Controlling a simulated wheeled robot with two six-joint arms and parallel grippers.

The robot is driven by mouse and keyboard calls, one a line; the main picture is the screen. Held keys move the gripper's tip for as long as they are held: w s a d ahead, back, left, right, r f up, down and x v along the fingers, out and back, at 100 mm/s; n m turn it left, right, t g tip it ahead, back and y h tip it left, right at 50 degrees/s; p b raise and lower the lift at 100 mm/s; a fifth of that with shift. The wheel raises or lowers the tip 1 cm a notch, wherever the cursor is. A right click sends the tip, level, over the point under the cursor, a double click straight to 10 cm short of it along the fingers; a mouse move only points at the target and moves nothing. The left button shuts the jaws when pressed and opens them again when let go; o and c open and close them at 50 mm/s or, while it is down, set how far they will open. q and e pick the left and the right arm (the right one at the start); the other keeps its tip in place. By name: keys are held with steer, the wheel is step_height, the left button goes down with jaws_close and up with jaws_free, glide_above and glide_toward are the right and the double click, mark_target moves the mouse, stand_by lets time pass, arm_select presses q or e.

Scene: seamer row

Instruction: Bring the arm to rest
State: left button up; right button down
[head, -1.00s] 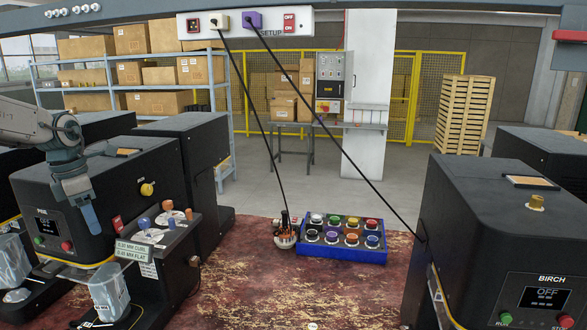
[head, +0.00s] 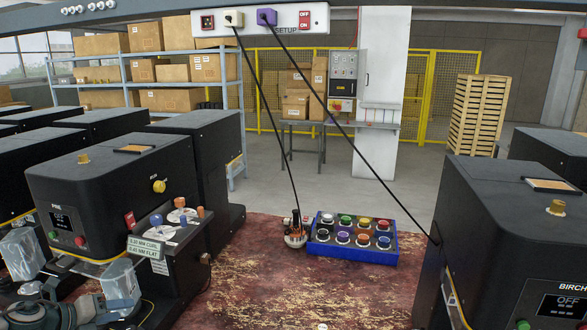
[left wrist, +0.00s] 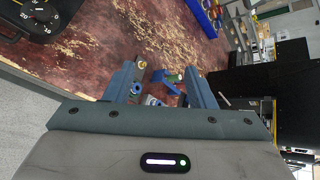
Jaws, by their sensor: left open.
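My left arm lies low at the bottom left corner of the head view, in front of the PINE machine (head: 105,195). Its gripper is not clear there. In the left wrist view my left gripper (left wrist: 165,75) has its two blue-grey fingers apart, over the worn red surface. Small blue and metal parts show between and beyond the fingers; I cannot tell what they are. Nothing is visibly clamped. My right arm and gripper do not show.
The red worktop (head: 260,280) is mostly clear in the middle. A blue tray (head: 350,256) of several coloured round pieces stands behind, with a small device (head: 295,236) beside it. The BIRCH machine (head: 500,235) stands right. Two black cords hang from the SETUP strip (head: 290,20).

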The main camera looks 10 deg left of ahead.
arm_select(q)
steer(key=s+d+f+n+y, duration=0.8)
steer(key=s+f+n, duration=0.55)
steer(key=n, duration=0.55)
steer(key=s+d+f+n+g+h, duration=0.1)
steer(key=s+d+n+g+h, duration=0.2)
steer(key=s+d+n+g, duration=0.9)
step_height(320, 180, down, 33)
steer(key=s+d+m+t+b, duration=0.1)
steer(key=d+m+t+b, duration=0.1)
steer(key=t+b, duration=0.2)
steer(key=s+a+f+b, duration=0.1)
steer(key=s+f+b, duration=0.1)
steer(key=s+f, duration=0.7)
steer(key=s+f+g+b, duration=0.1)
steer(key=s+f, duration=0.9)
steer(key=f, duration=0.5)
steer(key=shift+s+a+f+g+b, duration=0.2)
steer(key=shift+a+g+b, duration=0.1)
steer(key=shift+a+b, duration=0.1)
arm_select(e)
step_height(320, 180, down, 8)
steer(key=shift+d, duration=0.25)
